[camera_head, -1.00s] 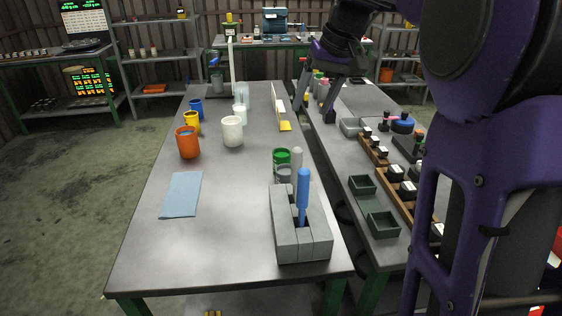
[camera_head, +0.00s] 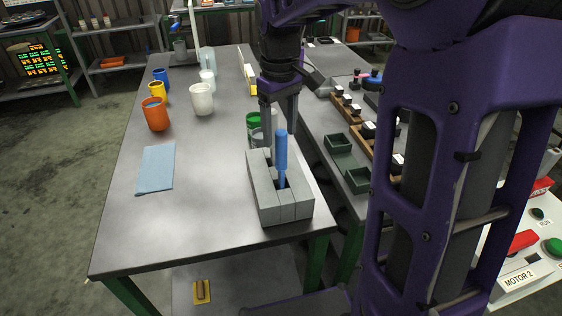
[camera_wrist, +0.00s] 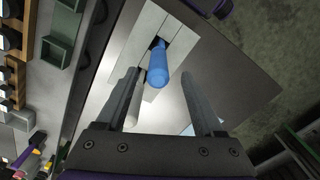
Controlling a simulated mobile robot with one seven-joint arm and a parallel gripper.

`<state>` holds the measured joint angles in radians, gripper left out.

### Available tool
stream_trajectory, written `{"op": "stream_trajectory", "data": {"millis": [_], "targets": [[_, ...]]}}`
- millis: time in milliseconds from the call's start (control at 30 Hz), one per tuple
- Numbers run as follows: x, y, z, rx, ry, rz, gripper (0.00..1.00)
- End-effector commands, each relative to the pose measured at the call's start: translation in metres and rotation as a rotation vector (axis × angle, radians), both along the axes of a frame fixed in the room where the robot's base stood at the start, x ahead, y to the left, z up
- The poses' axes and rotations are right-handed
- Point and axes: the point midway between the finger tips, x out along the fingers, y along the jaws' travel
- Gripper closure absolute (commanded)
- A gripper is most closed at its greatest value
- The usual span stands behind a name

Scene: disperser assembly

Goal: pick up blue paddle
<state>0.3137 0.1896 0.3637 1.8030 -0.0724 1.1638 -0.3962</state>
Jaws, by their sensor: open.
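The blue paddle (camera_head: 281,150) stands upright in the grey slotted block holder (camera_head: 266,206) at the near right of the table. In the wrist view, the blue paddle (camera_wrist: 158,66) shows between and beyond my fingers, its lower end in the slot of the grey block (camera_wrist: 148,22). My gripper (camera_head: 278,122) is open and empty, pointing down just above and behind the blue paddle in the head view.
A green can (camera_head: 253,121) stands close behind the block, partly hidden by my gripper. A blue cloth (camera_head: 155,168) lies at left. Dark green bins (camera_head: 340,145) sit at right.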

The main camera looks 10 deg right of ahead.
Motion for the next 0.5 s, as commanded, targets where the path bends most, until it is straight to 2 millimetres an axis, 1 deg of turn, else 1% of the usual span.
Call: {"op": "stream_trajectory", "data": {"millis": [33, 167, 233, 400, 500], "targets": [[0.000, 0.000, -0.006, 0.000, 0.001, 0.000, 0.31], [0.000, 0.000, -0.013, 0.000, 0.000, 0.000, 0.31], [0.000, -0.001, -0.019, 0.000, -0.001, 0.000, 0.31], [0.000, -0.004, -0.045, 0.000, 0.002, 0.000, 0.31], [0.000, -0.003, -0.057, 0.001, 0.000, -0.001, 0.31]]}}
